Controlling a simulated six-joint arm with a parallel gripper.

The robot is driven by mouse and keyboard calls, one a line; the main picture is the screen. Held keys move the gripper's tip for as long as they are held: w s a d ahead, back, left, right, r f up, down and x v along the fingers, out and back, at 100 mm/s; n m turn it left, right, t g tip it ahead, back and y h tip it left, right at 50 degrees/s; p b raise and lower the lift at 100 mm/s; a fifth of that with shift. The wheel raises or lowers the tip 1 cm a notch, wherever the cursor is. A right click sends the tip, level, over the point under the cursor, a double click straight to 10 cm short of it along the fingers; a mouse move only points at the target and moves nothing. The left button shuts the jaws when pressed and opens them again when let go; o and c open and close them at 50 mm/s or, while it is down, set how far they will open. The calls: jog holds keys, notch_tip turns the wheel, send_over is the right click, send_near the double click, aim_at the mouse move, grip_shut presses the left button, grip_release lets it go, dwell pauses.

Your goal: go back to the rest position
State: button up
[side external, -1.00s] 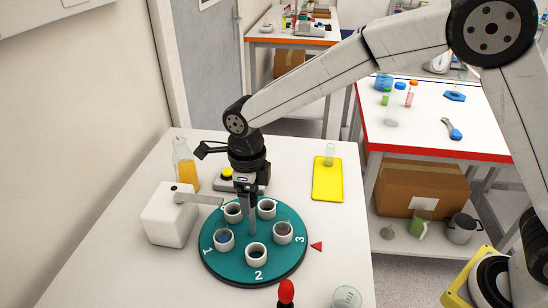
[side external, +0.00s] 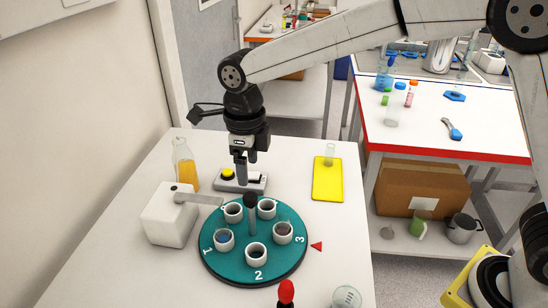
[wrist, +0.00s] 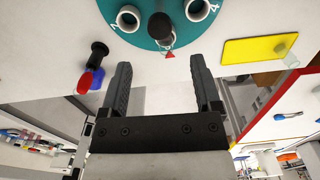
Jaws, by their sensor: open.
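My gripper (side external: 241,180) is open and empty, pointing down above the teal turntable (side external: 224,266). Its two fingers show apart in the wrist view (wrist: 160,66), with nothing between them. Below it stands the turntable's grey centre post with a black knob (side external: 250,200), clear of the fingers. The knob also shows in the wrist view (wrist: 160,27). Several white cups sit around the disc, which bears white numbers. A red pointer (side external: 316,246) lies beside the disc near number 3.
A white box (side external: 168,217) with an arm reaching over the disc stands at left. Behind are an orange juice flask (side external: 186,168) and a device with a yellow button (side external: 228,174). A yellow tray (side external: 327,184) is at right; a red-topped object (side external: 286,291) stands in front.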

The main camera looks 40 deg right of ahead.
jog(key=shift+s+d+f+n, duration=0.1)
jog(key=shift+d+f+n, duration=0.15)
jog(key=shift+d+n, duration=0.5)
jog(key=s+d+f+n+t, duration=0.1)
jog(key=s+d+f+n, duration=0.3)
jog(key=s+d+n, duration=0.3)
jog(key=s+d+f+n+t, duration=0.1)
jog(key=s+d+f+n, duration=0.3)
jog(key=s+d+n, duration=0.4)
jog(key=d+n, duration=0.5)
jog(key=n, duration=0.6)
jog(key=shift+d+f+t, duration=0.2)
jog(key=shift+f+t, duration=0.1)
jog(key=shift+f, duration=0.05)
